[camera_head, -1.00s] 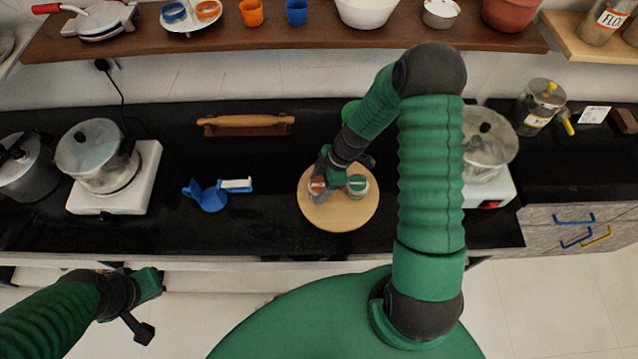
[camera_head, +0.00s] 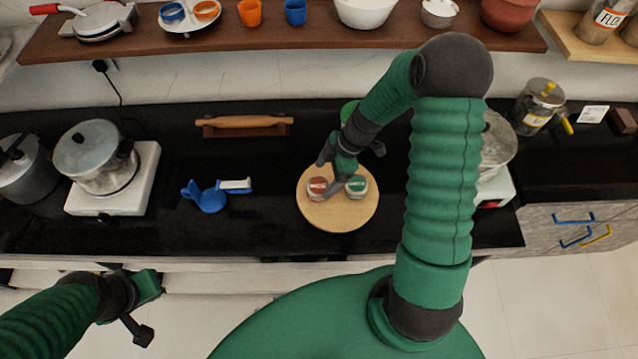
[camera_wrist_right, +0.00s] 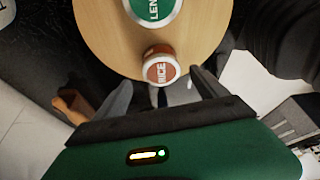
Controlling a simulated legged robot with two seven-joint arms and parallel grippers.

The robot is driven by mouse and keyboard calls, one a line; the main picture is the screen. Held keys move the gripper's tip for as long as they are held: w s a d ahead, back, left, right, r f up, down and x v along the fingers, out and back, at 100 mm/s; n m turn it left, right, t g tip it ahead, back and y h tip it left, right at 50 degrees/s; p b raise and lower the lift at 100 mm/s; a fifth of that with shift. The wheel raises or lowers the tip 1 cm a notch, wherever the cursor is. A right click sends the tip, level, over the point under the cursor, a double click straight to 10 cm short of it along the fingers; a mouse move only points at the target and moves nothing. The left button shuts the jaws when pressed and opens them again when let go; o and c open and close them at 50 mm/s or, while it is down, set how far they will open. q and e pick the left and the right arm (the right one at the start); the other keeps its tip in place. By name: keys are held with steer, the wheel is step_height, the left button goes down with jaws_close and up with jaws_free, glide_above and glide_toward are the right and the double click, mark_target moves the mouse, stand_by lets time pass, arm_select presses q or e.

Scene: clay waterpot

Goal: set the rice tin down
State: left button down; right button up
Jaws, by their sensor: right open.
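The rice tin (camera_head: 317,188), with a reddish top, stands on the round wooden board (camera_head: 335,220) in the head view. It also shows in the right wrist view (camera_wrist_right: 160,67), with "RICE" on its label. The green-topped lentil tin (camera_head: 356,186) stands just right of it. My right gripper (camera_head: 346,162) is open and empty, behind and above the tins. In the right wrist view its two fingers (camera_wrist_right: 160,88) are spread apart, clear of the rice tin. My left gripper (camera_head: 147,310) hangs at the lower left, away from the counter; its jaws are unclear.
A blue object (camera_head: 208,196) lies left of the board. A rolling pin (camera_head: 245,122) rests behind it. Pots stand on the left hob (camera_head: 110,205) and right hob. A shelf (camera_head: 280,42) of dishes runs above the counter. Bare counter surrounds the board.

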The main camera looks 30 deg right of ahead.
steer(key=d+v, duration=0.1)
steer(key=v, duration=0.5)
steer(key=s+a+r+m+h, duration=0.4)
steer(key=s+a+m, duration=0.4)
steer(key=a+m, duration=0.3)
steer(key=m, duration=0.2)
steer(key=shift+a+m+t, duration=0.25)
steer(key=shift+m+t, duration=0.05)
steer(key=shift+t, duration=0.1)
